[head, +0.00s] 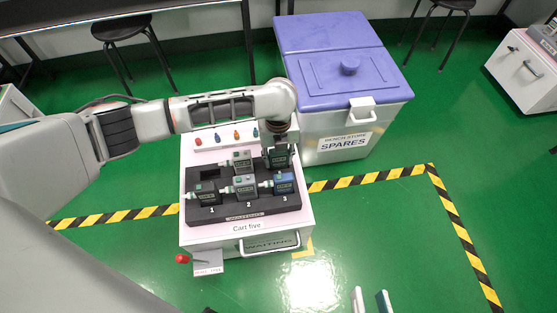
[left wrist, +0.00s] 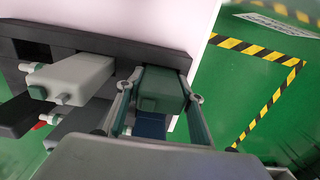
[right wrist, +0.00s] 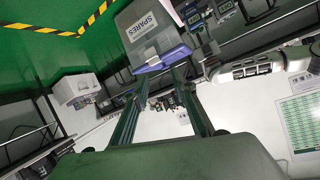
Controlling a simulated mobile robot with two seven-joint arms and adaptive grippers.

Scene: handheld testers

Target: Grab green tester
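The green tester (head: 280,159) sits in the back right of the black tray (head: 230,215) on the cart. My left gripper (head: 275,146) is directly over it and partly hides it in the head view. In the left wrist view the green tester (left wrist: 160,90) lies between the two fingers of my left gripper (left wrist: 160,95), with a small gap seeming to remain on each side. My right gripper (head: 371,300) is at the bottom of the head view, fingers apart. In the right wrist view my right gripper (right wrist: 160,90) is open and empty.
Grey testers (head: 241,160) (head: 243,186), a blue tester (head: 284,184) and a dark tester (head: 205,192) share the tray. Small coloured pegs (head: 236,134) line the cart's back. A blue-lidded spares bin (head: 345,75) stands behind right. Floor to the right is clear.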

